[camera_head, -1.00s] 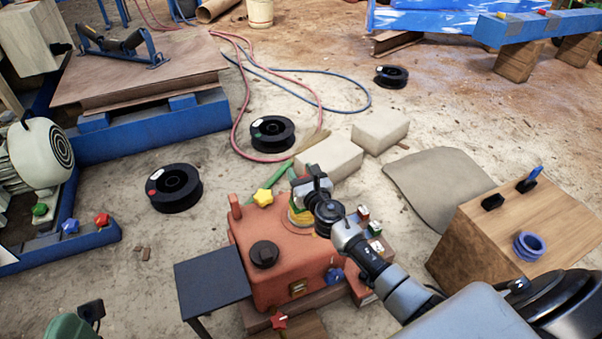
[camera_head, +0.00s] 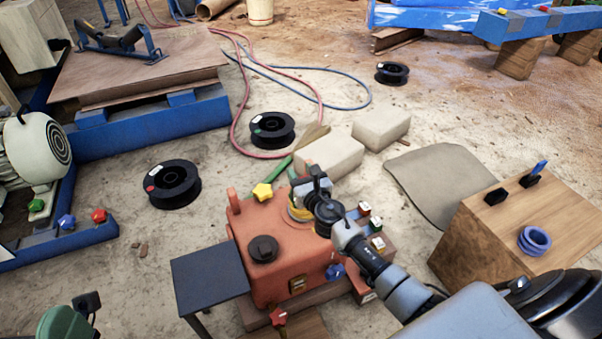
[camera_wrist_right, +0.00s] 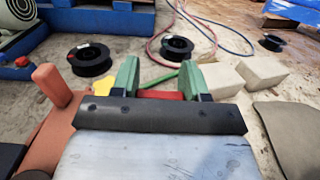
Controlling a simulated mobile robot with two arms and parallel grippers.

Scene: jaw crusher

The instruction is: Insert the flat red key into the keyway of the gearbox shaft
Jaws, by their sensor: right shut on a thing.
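The red gearbox (camera_head: 270,245) stands below centre in the head view. My right gripper (camera_head: 305,190) is over its far right part, beside a yellow ring (camera_head: 298,210). In the right wrist view my right gripper (camera_wrist_right: 160,82) has its two green fingers on either side of a flat red piece, the red key (camera_wrist_right: 160,95), and is shut on it. The black wrist plate hides the near part of the key. I cannot make out the shaft's keyway or whether the key touches it. My left gripper does not show.
A yellow star knob (camera_head: 262,191) and a black cap (camera_head: 263,249) are on the gearbox. A dark side table (camera_head: 210,278) stands at its left. A wooden block (camera_head: 500,230) is at the right. Pale blocks (camera_head: 330,158) and black spools (camera_head: 172,184) lie beyond.

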